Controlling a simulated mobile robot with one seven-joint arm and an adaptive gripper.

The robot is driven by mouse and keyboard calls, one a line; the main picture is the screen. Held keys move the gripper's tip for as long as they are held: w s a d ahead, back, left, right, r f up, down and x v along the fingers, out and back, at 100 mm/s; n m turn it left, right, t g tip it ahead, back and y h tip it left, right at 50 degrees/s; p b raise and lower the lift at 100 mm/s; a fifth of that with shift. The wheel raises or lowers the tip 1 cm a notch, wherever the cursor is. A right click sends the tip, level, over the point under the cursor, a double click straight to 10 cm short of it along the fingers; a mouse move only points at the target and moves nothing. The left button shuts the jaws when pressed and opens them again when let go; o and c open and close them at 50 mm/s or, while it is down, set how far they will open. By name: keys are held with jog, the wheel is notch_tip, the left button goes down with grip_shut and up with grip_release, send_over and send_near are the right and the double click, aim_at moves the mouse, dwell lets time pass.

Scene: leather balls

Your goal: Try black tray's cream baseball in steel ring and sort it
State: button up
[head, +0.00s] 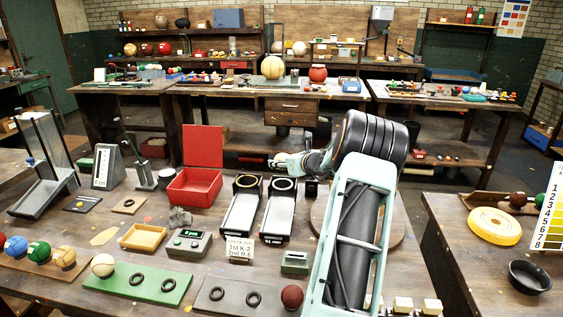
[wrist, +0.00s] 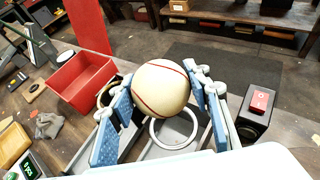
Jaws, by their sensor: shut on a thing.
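My gripper (wrist: 160,84) is shut on a cream baseball (wrist: 161,89) with a red seam, its blue pads on either side. The ball is held in front of the steel ring (wrist: 157,137) in the wrist view; I cannot tell the gap. In the head view my gripper (head: 290,161) is near the two ring stands, and I cannot make out the held ball. The steel ring (head: 283,184) tops the right chute; a brass-coloured ring (head: 247,182) tops the left one. The black tray (head: 213,301) holds two empty black rings and a maroon ball (head: 292,297).
A green tray (head: 168,298) holds another cream ball (head: 103,265) and two empty rings. A red bin (head: 193,187) with raised lid stands left of the chutes. A card (head: 240,248) reads 1st K-2, 2nd R-6. A black box with a red switch (wrist: 261,101) is at right.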

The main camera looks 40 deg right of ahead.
notch_tip(320, 180, down, 6)
jog(key=b, duration=0.4)
jog(key=shift+f, duration=0.15)
jog(key=o, duration=1.3)
jog(key=shift+o, duration=0.2)
notch_tip(320, 180, up, 9)
jog(key=p, duration=0.6)
dwell(1.1)
